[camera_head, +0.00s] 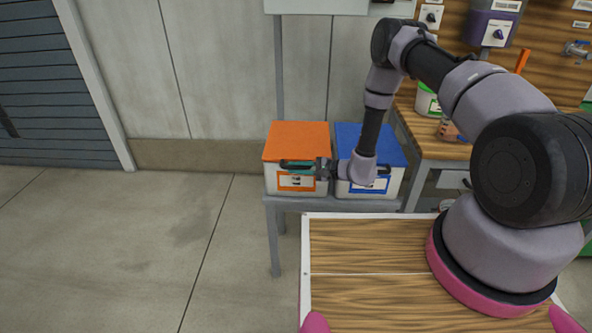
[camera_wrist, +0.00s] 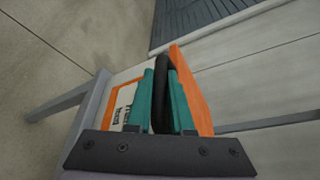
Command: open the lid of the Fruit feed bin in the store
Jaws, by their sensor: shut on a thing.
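The bin with the orange lid (camera_head: 298,139) stands on a grey stand and looks closed. Its white body (camera_head: 272,182) has an orange-framed label whose words are too small to read. My gripper (camera_head: 290,165) reaches from the right to the front edge of this lid. In the wrist view, the teal fingers of my gripper (camera_wrist: 163,85) are shut on a black handle (camera_wrist: 162,65) between the orange lid (camera_wrist: 196,97) and the label (camera_wrist: 125,108). The fingers hide part of the handle and of the bin's front.
A blue-lidded bin (camera_head: 384,142) stands close on the right, partly behind my arm. The grey stand (camera_head: 274,240) carries both bins. A wooden workbench (camera_head: 424,140) is farther right. The floor at the left is clear. A wall is behind the bins.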

